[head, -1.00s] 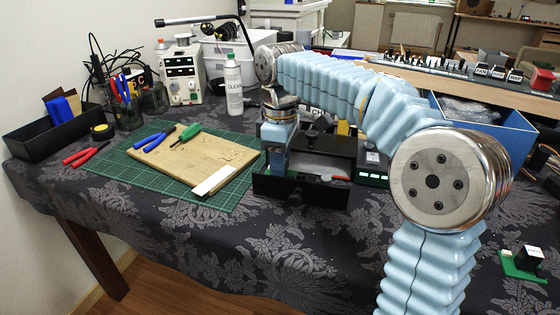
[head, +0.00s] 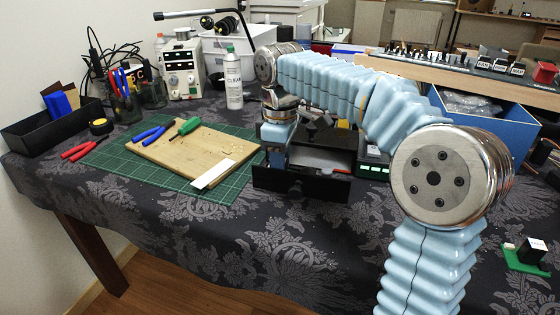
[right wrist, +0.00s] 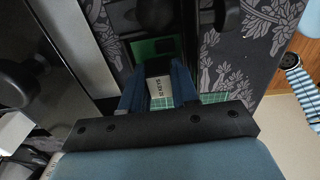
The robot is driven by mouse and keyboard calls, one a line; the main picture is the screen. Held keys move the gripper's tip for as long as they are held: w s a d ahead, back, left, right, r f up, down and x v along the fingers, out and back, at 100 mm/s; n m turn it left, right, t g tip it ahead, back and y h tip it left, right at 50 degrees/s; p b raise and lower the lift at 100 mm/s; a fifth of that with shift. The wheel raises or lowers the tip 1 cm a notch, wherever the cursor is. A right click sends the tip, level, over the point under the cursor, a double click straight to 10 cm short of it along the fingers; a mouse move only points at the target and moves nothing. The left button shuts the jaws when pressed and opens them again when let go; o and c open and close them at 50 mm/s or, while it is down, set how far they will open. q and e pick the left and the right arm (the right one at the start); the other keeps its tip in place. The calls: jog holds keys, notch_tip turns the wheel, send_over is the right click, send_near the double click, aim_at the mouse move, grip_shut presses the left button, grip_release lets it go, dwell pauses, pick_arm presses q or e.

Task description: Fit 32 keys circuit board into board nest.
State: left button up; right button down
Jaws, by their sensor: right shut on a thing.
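The 32 keys circuit board (right wrist: 143,48) shows in the right wrist view as a green plate with a block bearing a white printed label. My right gripper (right wrist: 159,84) is shut on that block between its blue fingers. In the head view the gripper's hand points down at the left end of the black fixture that looks like the board nest (head: 325,187); its fingers and the board are hidden there. In the wrist view dark fixture surfaces surround the green plate; I cannot tell whether it is seated. My left gripper is not in view.
Left of the fixture are a green mat (head: 118,160) and a wooden board (head: 190,155) with tools. A white bottle (head: 234,82) stands behind. A blue bin (head: 500,140) and another small green board (head: 525,262) are at the right. The cloth in front is mostly clear.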

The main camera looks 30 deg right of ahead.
jog(key=shift+f, duration=0.15)
jog(key=c, duration=0.8)
grip_release()
notch_tip(320, 180, up, 14)
jog(key=p, duration=0.3)
jog(key=shift+f+p, duration=0.15)
jog(key=shift+p, duration=0.25)
